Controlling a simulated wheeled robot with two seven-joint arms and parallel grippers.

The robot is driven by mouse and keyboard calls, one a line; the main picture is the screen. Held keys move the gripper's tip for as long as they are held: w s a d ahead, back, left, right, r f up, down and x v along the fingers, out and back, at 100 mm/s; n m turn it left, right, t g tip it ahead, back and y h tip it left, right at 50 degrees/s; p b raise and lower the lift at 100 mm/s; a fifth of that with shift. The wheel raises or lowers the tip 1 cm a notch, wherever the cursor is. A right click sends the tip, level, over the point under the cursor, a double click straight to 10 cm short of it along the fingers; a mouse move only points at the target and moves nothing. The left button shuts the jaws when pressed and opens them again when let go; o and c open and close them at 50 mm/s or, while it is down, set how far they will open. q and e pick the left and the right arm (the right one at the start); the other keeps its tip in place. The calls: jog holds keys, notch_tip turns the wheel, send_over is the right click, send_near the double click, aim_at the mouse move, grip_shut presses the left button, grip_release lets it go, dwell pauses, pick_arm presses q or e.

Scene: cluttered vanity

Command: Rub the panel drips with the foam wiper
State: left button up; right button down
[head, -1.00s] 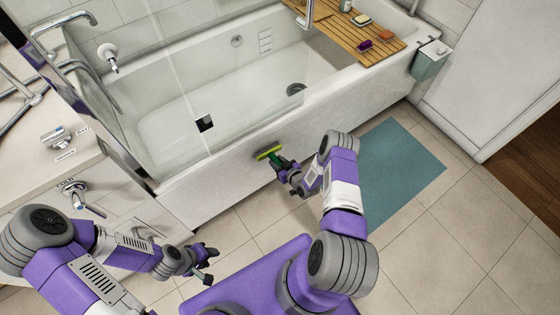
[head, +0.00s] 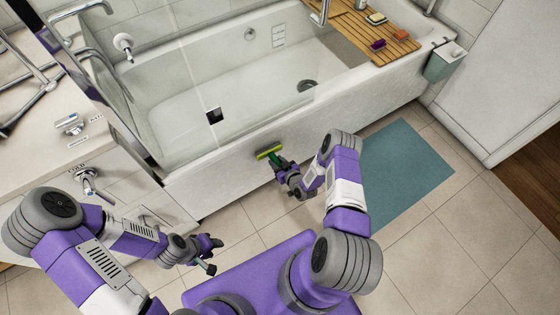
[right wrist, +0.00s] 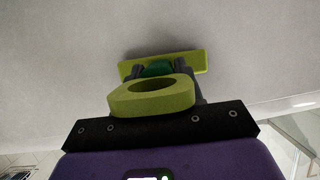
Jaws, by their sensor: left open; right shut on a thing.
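The foam wiper (head: 269,151) has a yellow-green head and a green handle. My right gripper (head: 282,168) is shut on its handle and holds the head at the white front panel of the bathtub (head: 225,178). In the right wrist view the wiper (right wrist: 185,60) lies close along the pale panel (right wrist: 60,70); I cannot tell whether it touches. A yellow-green ring at the near end of the wiper shows between the fingers. No drips can be made out on the panel. My left gripper (head: 212,254) is open and empty, low above the floor at the left.
A teal mat (head: 405,170) lies on the tiled floor to the right. A wooden bath tray (head: 365,35) with small items lies across the tub. A green bin (head: 444,62) hangs at the tub's right end. A washbasin counter (head: 40,150) stands at the left.

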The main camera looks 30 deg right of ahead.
jog(key=shift+a, duration=0.35)
jog(key=d+b, duration=0.1)
jog(key=d, duration=0.7)
jog(key=shift+w, duration=0.35)
dwell(0.8)
jog(key=shift+s+d, duration=0.1)
jog(key=shift+s+d+p, duration=0.15)
jog(key=shift+s+p, duration=0.45)
jog(key=shift+s, duration=1.8)
jog(key=shift+s, duration=0.1)
jog(key=shift+s+d+p, duration=0.1)
jog(key=shift+s+p, duration=0.25)
jog(key=shift+s, duration=1.1)
